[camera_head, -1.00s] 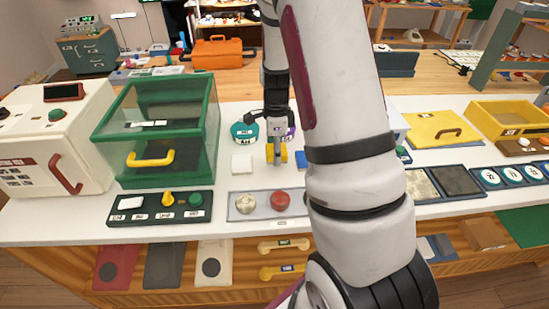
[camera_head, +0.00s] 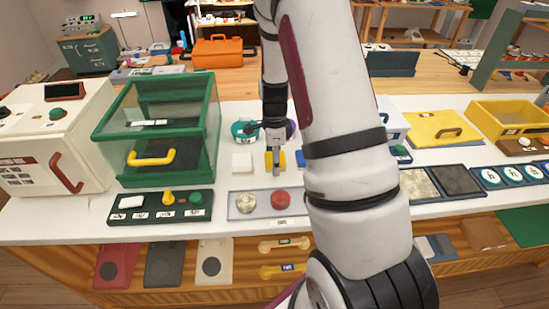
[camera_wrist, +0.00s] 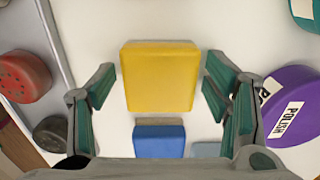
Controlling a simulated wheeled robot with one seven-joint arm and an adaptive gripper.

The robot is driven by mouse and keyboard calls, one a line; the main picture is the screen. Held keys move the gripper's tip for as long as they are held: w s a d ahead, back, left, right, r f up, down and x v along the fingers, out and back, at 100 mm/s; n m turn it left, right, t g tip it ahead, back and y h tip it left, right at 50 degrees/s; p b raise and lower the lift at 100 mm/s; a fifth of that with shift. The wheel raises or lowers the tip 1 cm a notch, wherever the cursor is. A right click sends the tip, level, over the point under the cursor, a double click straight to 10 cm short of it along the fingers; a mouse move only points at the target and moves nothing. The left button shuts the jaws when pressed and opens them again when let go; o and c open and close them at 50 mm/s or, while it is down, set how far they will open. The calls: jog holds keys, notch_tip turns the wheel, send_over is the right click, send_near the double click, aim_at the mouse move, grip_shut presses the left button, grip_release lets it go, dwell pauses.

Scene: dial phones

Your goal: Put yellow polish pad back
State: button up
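The yellow polish pad (camera_wrist: 160,78) is a square block on the white counter, in the middle of the wrist view. In the head view it (camera_head: 282,158) is partly hidden behind my gripper (camera_head: 276,168). My gripper (camera_wrist: 159,85) is open, with one finger at each side of the yellow pad and gaps between the fingers and the pad. A purple round container (camera_wrist: 292,108) labelled POLISH stands to the right in the wrist view.
A blue pad (camera_wrist: 158,140) lies close beside the yellow one. A white pad (camera_head: 242,162) lies to its left in the head view. A grey tray (camera_head: 262,212) with round pieces is in front. A teal container (camera_head: 240,129) stands behind. The green glass case (camera_head: 160,115) is farther left.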

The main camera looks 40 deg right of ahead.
jog(key=shift+r, duration=0.1)
jog(key=s+a+r+n, duration=0.1)
jog(key=a+r+n, duration=0.1)
jog(key=r, duration=0.7)
jog(key=s+a+r+n, duration=0.1)
jog(key=a+r+n, duration=0.15)
jog(key=r, duration=0.65)
jog(key=s+a+r+n+t, duration=0.2)
jog(key=s+a+r+n, duration=0.3)
jog(key=s+n, duration=0.5)
jog(key=s+a+r+n+t, duration=0.2)
jog(key=s+a+r+n, duration=0.4)
jog(key=s+a+n, duration=0.4)
jog(key=shift+s, duration=0.2)
jog(key=shift+a, duration=0.1)
